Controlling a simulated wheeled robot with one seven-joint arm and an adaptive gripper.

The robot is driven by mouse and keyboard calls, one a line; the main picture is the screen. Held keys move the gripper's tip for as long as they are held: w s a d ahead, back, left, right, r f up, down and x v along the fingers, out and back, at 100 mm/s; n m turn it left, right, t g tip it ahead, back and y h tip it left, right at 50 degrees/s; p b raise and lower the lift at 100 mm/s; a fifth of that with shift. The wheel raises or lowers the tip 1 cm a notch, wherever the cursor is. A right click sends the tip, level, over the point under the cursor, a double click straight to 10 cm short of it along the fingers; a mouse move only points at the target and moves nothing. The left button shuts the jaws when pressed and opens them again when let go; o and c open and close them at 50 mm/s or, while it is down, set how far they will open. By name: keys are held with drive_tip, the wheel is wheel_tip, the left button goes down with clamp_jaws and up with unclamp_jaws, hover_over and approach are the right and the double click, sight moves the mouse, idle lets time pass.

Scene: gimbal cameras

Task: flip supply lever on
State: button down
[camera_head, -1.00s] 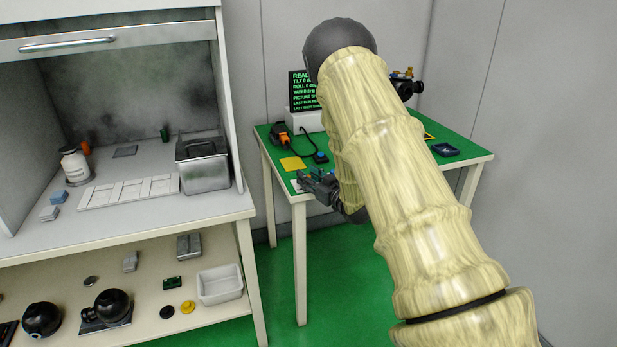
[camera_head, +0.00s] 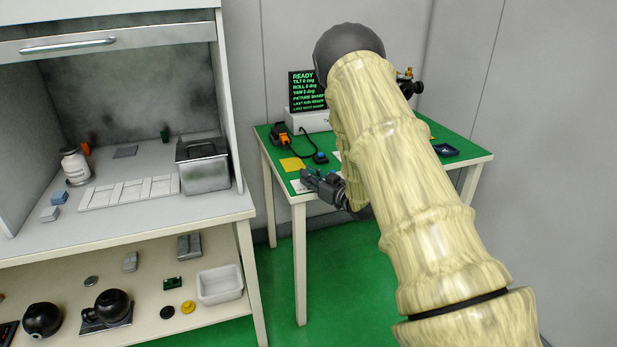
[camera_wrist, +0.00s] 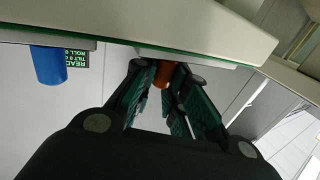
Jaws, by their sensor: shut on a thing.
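The supply unit (camera_head: 281,136) is an orange and black device at the left back of the green-topped table, with a dark cable to a small box with a blue top (camera_head: 320,157). My gripper (camera_head: 306,178) is low over the front left corner of the table, its fingers pointing left and back. In the wrist view my gripper (camera_wrist: 166,82) has its fingers on both sides of an orange piece (camera_wrist: 163,73), and is shut on it. I cannot tell whether this piece is the supply lever; the fingers hide part of it. No lever position is readable.
A screen (camera_head: 309,91) reading READY stands behind on a white base. A blue cylinder (camera_wrist: 48,66) shows in the wrist view. A workbench with a metal bin (camera_head: 203,170) is at left.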

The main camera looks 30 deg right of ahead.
drive_tip(key=shift+w+d+n+g+y+p, duration=0.1)
drive_tip(key=shift+d+n+g+y+p, duration=0.2)
drive_tip(key=shift+n+y, duration=0.5)
drive_tip(key=shift+s+d+n+g+y, duration=0.1)
drive_tip(key=shift+n+g+y, duration=0.3)
drive_tip(key=shift+y, duration=0.65)
drive_tip(key=shift+w+d+n+g+y+p, duration=0.1)
drive_tip(key=shift+d+n+g+y+p, duration=0.15)
drive_tip(key=shift+n+y, duration=0.6)
drive_tip(key=c, duration=1.4)
unclamp_jaws()
drive_tip(key=v, duration=1.2)
